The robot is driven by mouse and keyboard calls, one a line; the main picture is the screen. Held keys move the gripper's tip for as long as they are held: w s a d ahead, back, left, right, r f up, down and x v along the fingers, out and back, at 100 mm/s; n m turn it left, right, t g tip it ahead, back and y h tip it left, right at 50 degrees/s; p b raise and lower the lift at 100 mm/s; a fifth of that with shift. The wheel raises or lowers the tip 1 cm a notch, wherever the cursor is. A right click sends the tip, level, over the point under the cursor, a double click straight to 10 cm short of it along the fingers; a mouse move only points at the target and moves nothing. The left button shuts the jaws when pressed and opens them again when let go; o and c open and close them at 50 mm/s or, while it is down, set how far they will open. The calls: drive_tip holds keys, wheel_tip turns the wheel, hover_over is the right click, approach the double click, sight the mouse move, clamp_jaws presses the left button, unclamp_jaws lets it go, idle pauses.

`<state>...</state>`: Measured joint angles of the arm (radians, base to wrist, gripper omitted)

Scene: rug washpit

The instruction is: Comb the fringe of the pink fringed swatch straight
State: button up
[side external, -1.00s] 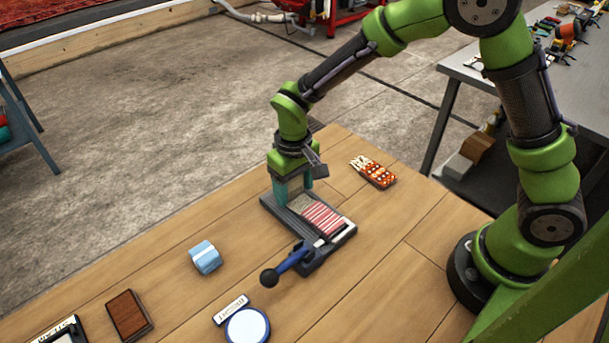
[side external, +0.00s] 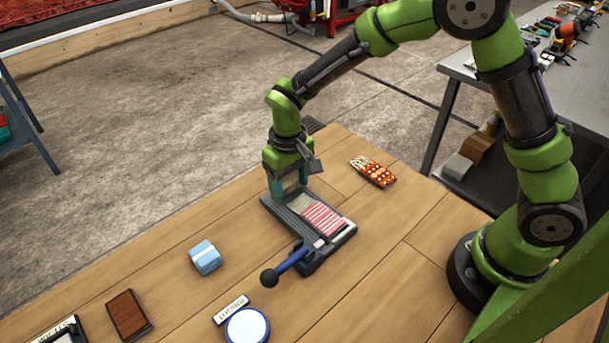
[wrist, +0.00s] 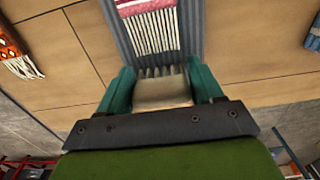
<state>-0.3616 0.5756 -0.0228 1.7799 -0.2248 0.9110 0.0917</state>
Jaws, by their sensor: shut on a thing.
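The pink swatch (side external: 322,217), with pale stripes, lies flat on a grey ribbed board (side external: 345,236). A lever clamp (side external: 293,261) with a blue arm and dark knob stands at the board's near end. The swatch's pale fringe (wrist: 153,32) points toward my gripper in the wrist view, its strands lying roughly side by side with small gaps. My gripper (side external: 288,190) is over the board's far end, its teal fingers shut on a beige comb (wrist: 160,93). The comb's teeth (wrist: 160,71) point toward the fringe, near the strand ends; whether they touch is unclear.
An orange dotted fringed swatch (side external: 373,172) lies right of the board. A light blue piece (side external: 205,257), a brown block (side external: 129,314), a label plate (side external: 231,310) and a round blue-rimmed dish (side external: 247,327) lie to the left and front. Bare wood surrounds the board.

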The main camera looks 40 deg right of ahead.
drive_tip(key=shift+r, duration=2.5)
